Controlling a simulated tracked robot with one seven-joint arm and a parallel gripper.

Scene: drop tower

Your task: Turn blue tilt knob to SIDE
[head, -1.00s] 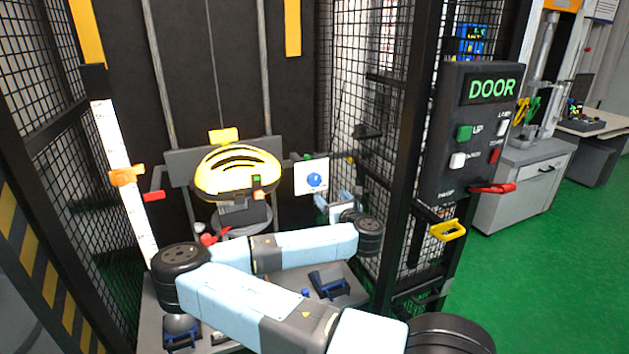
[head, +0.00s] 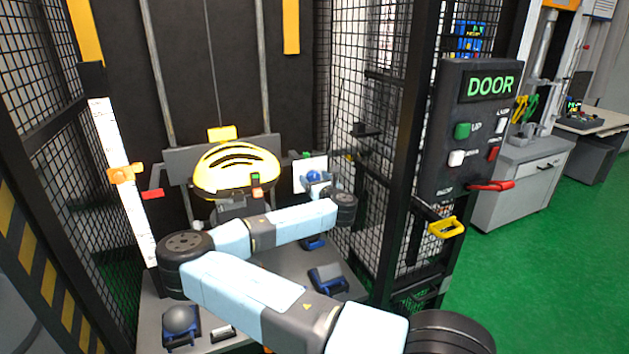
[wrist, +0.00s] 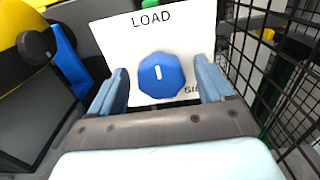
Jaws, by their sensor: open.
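The blue tilt knob (wrist: 161,79) sits on a white plate (wrist: 117,39). In the wrist view its white mark points up, nearly at the word LOAD. The lower right label is partly hidden by a finger; "SI" can be read. My gripper (wrist: 162,88) is open, with one finger on each side of the knob and a gap at both sides. Contact cannot be seen. In the head view the knob (head: 313,177) is partly covered by my gripper (head: 318,190), to the right of the yellow helmet (head: 237,170).
Black mesh (head: 345,90) stands close to the right of the plate. Several blue-cradled pieces lie on the grey base, one at the front (head: 328,278). A DOOR control box (head: 478,130) with a red lever (head: 490,187) is at the right.

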